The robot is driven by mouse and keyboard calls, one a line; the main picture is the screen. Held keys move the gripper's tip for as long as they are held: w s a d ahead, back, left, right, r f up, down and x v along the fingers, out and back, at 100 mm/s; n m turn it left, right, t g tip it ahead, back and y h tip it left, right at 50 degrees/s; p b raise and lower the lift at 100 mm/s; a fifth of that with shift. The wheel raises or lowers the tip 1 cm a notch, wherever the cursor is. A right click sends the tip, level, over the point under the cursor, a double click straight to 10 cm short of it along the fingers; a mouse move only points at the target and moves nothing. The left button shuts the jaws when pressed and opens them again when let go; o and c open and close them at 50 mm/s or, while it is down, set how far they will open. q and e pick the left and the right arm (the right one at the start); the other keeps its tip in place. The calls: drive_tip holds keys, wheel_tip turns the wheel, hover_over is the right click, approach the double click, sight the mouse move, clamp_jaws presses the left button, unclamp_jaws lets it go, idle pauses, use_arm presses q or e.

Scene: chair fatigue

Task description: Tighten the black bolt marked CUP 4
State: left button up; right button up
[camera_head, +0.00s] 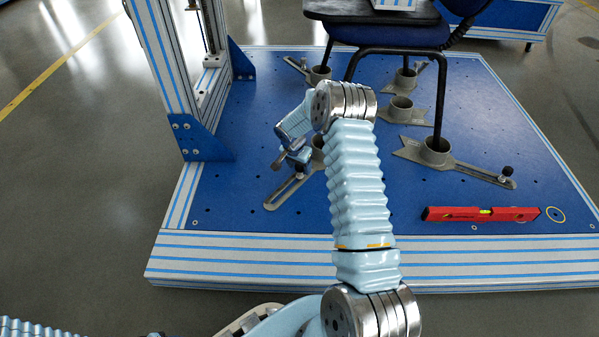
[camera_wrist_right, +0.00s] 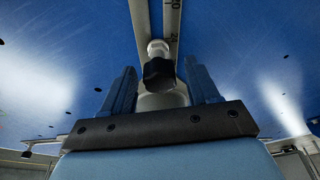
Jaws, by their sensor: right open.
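My right gripper (camera_head: 286,160) reaches over the blue test platform to the front-left chair-leg cup, most of which is hidden behind my arm. In the right wrist view, a black bolt head (camera_wrist_right: 158,72) stands in the gap between the two open blue fingers (camera_wrist_right: 160,92). I see no finger touching it. The bolt belongs to a grey slotted bracket (camera_head: 285,192) that points to the front left. No CUP 4 lettering is readable. My left gripper is not in view.
Other cups hold the chair legs, including the right cup (camera_head: 436,150) with its own black bolt (camera_head: 507,171). A red spirit level (camera_head: 480,214) lies on the platform (camera_head: 240,215) at front right. A striped upright frame (camera_head: 168,60) stands at left.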

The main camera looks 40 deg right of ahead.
drive_tip(key=n, duration=0.3)
drive_tip(key=shift+n+t, duration=0.4)
drive_tip(key=n+p, duration=0.1)
drive_tip(key=n+y, duration=0.1)
drive_tip(key=n, duration=0.1)
drive_tip(key=shift+s+d+r+p, duration=0.1)
drive_tip(key=shift+s+d+p, duration=0.05)
drive_tip(key=shift+p, duration=0.2)
drive_tip(key=shift+n+t, duration=0.3)
drive_tip(key=shift+n, duration=0.2)
